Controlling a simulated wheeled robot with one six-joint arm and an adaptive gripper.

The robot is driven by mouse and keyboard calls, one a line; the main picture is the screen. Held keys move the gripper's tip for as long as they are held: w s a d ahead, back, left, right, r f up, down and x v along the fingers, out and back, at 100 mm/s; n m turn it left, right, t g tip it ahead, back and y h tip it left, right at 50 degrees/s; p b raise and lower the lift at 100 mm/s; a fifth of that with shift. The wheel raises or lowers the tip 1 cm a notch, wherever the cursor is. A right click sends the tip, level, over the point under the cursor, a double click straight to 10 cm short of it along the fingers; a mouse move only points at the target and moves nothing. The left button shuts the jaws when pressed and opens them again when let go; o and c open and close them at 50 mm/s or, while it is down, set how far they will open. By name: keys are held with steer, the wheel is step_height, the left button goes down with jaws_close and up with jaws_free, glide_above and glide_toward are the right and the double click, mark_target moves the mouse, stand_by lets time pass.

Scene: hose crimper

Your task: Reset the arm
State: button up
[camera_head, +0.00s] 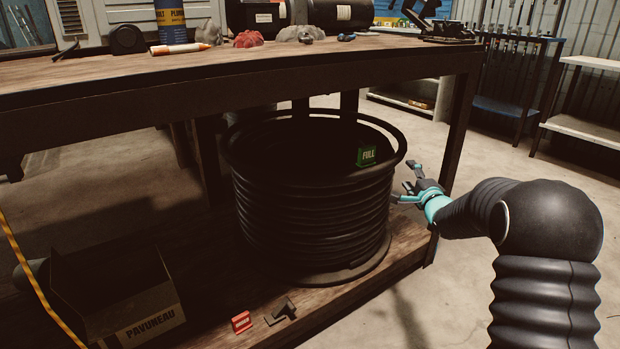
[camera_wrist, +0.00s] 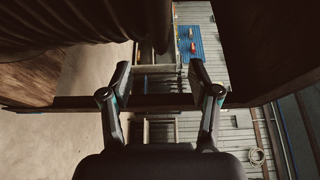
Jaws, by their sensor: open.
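My gripper (camera_head: 412,180) is open and empty at the right side of a large black hose coil (camera_head: 310,215), close to the table's right front leg. In the wrist view my gripper (camera_wrist: 162,85) shows two spread fingers with nothing between them. The ribbed coil (camera_wrist: 65,22) fills the upper left of that view. The coil stands on the lower shelf of a wooden workbench (camera_head: 250,85). I cannot tell whether a finger touches the coil.
A green "FULL" block (camera_head: 366,156) sits on the coil's top. A red block (camera_head: 241,321), a small dark part (camera_head: 281,311) and a cardboard box (camera_head: 120,305) lie on the lower shelf. The bench leg (camera_head: 460,135) stands close by my gripper. Floor (camera_head: 440,300) at the right is clear.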

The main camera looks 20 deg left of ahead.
stand_by(0.4)
steer(key=s+d+f+n+g+h, duration=0.3)
steer(key=d+f+n+g+h, duration=0.15)
steer(key=f, duration=0.75)
steer(key=s+d+n+g+h, duration=0.35)
steer(key=s+d, duration=0.25)
steer(key=s, duration=0.5)
steer(key=s+d+r+n+g+p, duration=0.15)
steer(key=s+r, duration=0.25)
steer(key=s, duration=0.7)
steer(key=s+d+r+n+g+p, duration=0.15)
steer(key=s+r, duration=0.25)
steer(key=s, duration=0.6)
steer(key=s+r+n+g+p, duration=0.1)
steer(key=s+r+n+g, duration=0.25)
steer(key=s, duration=0.75)
steer(key=s+r+m+t+p, duration=0.1)
steer(key=s+r+t+p, duration=0.2)
steer(key=s+r, duration=0.5)
steer(key=shift+s+d+r+t, duration=0.25)
steer(key=shift+r+t, duration=0.1)
steer(key=shift+r, duration=0.1)
